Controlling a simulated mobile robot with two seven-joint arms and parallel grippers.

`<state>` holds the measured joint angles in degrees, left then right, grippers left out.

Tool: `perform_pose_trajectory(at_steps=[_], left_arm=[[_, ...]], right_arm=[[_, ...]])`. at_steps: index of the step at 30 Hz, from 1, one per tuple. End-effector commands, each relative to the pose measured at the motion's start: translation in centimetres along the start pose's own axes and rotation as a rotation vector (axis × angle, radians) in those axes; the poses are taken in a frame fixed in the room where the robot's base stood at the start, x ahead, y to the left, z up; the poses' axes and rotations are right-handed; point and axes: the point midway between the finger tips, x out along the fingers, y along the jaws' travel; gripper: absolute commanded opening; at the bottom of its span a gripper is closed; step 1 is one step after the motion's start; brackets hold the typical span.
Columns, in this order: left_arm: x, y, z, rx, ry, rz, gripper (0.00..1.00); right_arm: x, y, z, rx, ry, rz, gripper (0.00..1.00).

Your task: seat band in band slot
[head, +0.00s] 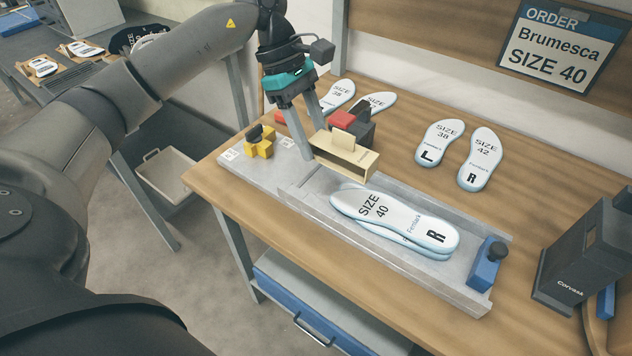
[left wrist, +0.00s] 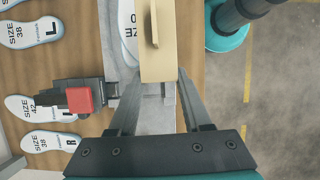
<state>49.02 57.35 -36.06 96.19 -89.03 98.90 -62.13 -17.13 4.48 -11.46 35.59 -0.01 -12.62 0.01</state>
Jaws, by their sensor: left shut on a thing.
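My left gripper (head: 322,138) is shut on the band (head: 345,160), a tan rectangular sleeve with an open end and a raised tab on top. The band is held over the left part of a grey metal tray fixture (head: 300,196), left of the stacked insoles. In the left wrist view the band (left wrist: 168,60) sits between the fingertips (left wrist: 158,82) and covers part of an insole. The insoles (head: 385,212), the top one marked SIZE 40 and R, lie in the tray. The band slot cannot be made out clearly; the band may hide it. My right gripper is not in view.
A red-and-black clamp (head: 357,125) stands behind the band. A yellow block (head: 260,147) is at left, a blue stop (head: 487,265) at the tray's right end. Loose insoles (head: 440,142) lie behind. A dark Corvask device (head: 582,262) stands at right.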

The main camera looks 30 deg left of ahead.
Motion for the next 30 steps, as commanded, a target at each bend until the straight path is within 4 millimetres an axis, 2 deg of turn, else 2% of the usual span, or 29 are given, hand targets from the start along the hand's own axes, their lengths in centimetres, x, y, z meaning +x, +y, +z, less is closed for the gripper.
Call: perform_pose_trajectory(at_steps=[1,6,12,15,17,20,30], left_arm=[[-1.6,0.4,-0.5,-0.1,0.003,0.046,0.0],[-6.3,1.2,-1.7,-0.408,0.004,0.174,0.0],[-10.0,1.4,-2.7,-0.643,0.005,0.268,0.0],[-10.8,1.4,-2.9,-0.7,0.006,0.288,0.0],[-10.6,1.4,-3.1,-0.718,0.007,0.292,0.0],[-9.2,1.3,-3.8,-0.728,0.009,0.292,0.0],[-1.6,1.2,-6.9,-0.725,0.009,0.289,0.0]], right_arm=[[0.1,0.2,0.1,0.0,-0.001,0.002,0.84],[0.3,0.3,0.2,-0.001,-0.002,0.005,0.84],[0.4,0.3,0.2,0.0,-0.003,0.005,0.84],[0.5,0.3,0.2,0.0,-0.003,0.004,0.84],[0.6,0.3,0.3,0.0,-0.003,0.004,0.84],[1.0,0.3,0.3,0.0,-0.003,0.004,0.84],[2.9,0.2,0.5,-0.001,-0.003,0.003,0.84]])
